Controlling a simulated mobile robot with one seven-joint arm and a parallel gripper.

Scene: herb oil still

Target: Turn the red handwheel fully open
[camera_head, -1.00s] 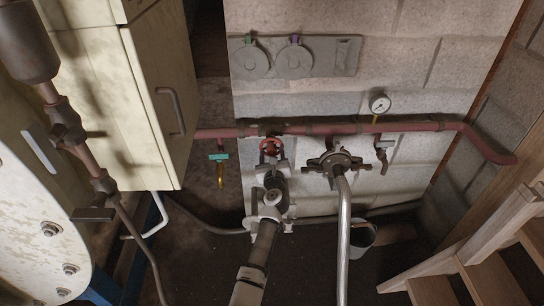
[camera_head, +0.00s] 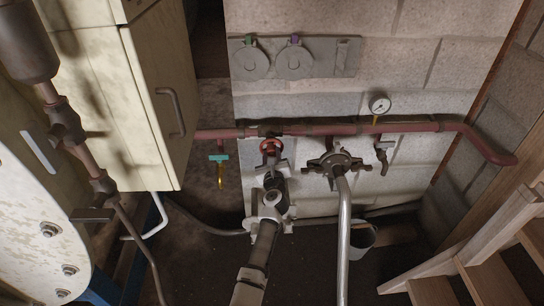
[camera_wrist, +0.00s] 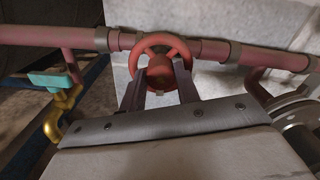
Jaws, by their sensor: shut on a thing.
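The red handwheel (camera_head: 269,147) sits on the red pipe against the block wall in the head view. In the wrist view the red handwheel (camera_wrist: 161,50) shows as a round rim with a central hub, in front of the pipe. My gripper (camera_head: 270,160) reaches up to the wheel from below. In the wrist view its two fingers (camera_wrist: 160,82) lie at the lower part of the wheel and are shut on it. The fingers and the wheel's lower rim overlap, so the exact contact is partly hidden.
The red pipe (camera_head: 400,127) runs along the wall. A teal-handled tap with a brass spout (camera_head: 220,170) hangs left of the wheel. A dark round fitting with a silver pipe (camera_head: 344,230) stands close on the right. A cream cabinet (camera_head: 150,90) is left; wooden stairs (camera_head: 480,260) are right.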

